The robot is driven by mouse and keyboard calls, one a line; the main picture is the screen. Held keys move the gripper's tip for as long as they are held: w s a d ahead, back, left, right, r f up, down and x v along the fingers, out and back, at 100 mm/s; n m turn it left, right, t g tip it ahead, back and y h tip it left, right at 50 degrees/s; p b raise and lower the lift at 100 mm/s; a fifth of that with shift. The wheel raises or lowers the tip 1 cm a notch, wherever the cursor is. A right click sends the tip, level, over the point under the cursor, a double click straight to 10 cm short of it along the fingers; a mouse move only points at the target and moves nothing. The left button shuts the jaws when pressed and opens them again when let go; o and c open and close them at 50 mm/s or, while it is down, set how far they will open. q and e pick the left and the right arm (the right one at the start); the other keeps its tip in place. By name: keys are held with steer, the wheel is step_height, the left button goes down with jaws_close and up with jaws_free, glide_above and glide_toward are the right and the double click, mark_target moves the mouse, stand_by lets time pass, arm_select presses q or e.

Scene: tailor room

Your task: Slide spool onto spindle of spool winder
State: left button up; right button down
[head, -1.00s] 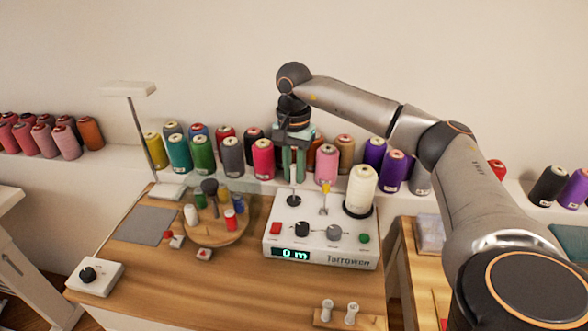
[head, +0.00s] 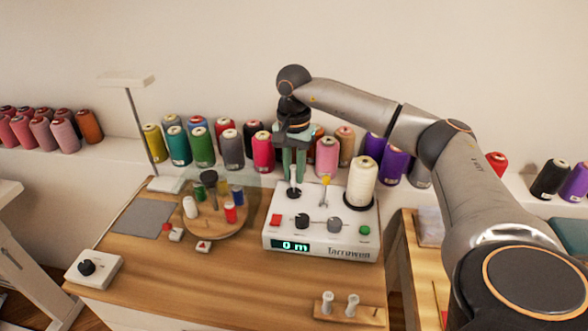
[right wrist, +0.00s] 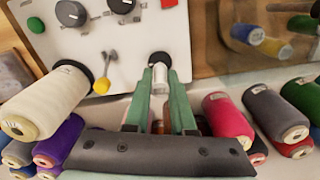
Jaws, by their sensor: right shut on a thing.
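The spool winder (head: 330,247) is a white box with knobs and a display reading 0 m. Its dark round spindle base (head: 294,193) is at the back left of its top. My right gripper (head: 294,172), with green fingers, is shut on a small white spool (head: 294,180), held upright just above that base. In the right wrist view, the spool (right wrist: 160,72) sits between the fingertips, in line with the dark base (right wrist: 160,59). The spindle pin is hidden, and I cannot tell whether the spool is around it. My left gripper is not in view.
A large cream thread cone (head: 362,183) stands on the winder's right side. Several coloured cones line the ledge behind. A round wooden holder (head: 215,222) with small spools stands left. Two white spools stand on a wooden block (head: 366,315) in front. The table's middle front is clear.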

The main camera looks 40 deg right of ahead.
stand_by(0.3)
steer(key=shift+f, duration=0.1)
steer(key=shift+f+b, duration=0.5)
steer(key=shift+f, duration=0.35)
steer(key=c, duration=0.7)
jaws_free()
